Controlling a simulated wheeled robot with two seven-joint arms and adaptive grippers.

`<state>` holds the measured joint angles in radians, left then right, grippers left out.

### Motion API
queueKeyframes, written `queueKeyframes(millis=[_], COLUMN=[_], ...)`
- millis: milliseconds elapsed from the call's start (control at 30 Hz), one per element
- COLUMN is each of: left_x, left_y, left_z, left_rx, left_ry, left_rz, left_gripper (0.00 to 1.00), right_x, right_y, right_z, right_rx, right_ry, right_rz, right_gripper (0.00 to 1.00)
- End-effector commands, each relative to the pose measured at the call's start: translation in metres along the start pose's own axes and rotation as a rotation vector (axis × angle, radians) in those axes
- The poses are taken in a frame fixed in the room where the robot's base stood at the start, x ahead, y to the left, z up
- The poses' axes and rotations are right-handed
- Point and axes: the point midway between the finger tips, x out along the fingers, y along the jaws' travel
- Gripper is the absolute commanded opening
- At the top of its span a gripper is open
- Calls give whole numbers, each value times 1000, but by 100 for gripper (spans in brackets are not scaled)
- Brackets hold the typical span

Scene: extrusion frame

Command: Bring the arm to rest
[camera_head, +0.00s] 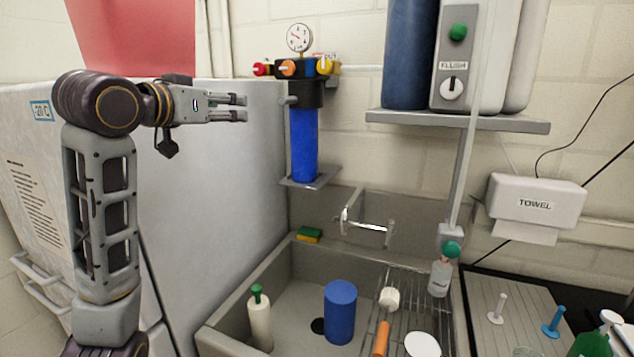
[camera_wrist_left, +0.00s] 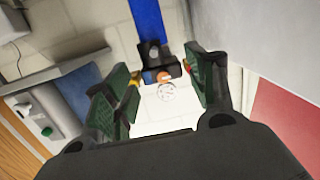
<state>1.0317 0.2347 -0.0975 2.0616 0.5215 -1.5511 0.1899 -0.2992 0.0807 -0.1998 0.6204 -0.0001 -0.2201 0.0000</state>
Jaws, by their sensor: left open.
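My left arm comes in from the left of the head view, raised above the sink. My left gripper (camera_head: 243,107) points right, open and empty, its two fingers in front of the grey freezer side and left of the filter unit. In the left wrist view my left gripper (camera_wrist_left: 160,80) shows its green-padded fingers spread wide with nothing held between them. The pressure gauge and orange knob of the filter show beyond the fingers, apart from them. My right gripper is in neither view.
The blue filter (camera_head: 304,145) hangs on the wall near the gripper. The grey freezer (camera_head: 215,200) stands behind my arm. Below, the sink (camera_head: 235,335) holds a blue cylinder (camera_head: 340,312) and a green-topped bottle (camera_head: 260,322). A wall shelf (camera_head: 460,122) carries tanks. Open air lies above the sink.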

Motion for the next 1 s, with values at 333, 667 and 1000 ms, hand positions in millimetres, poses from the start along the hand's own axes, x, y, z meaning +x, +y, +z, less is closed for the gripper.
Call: queueKeyframes(millis=[333, 667, 1000], left_x=[28, 39, 37], left_y=[-10, -15, -17], left_z=[94, 183, 273], left_rx=[-20, -35, -48], left_ry=[-128, -248, -372], left_rz=[-34, -64, -92], left_gripper=[56, 56, 56], right_x=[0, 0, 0], right_y=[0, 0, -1], right_z=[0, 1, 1], right_rx=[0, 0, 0], right_ry=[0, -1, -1], right_rz=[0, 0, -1], right_gripper=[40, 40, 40])
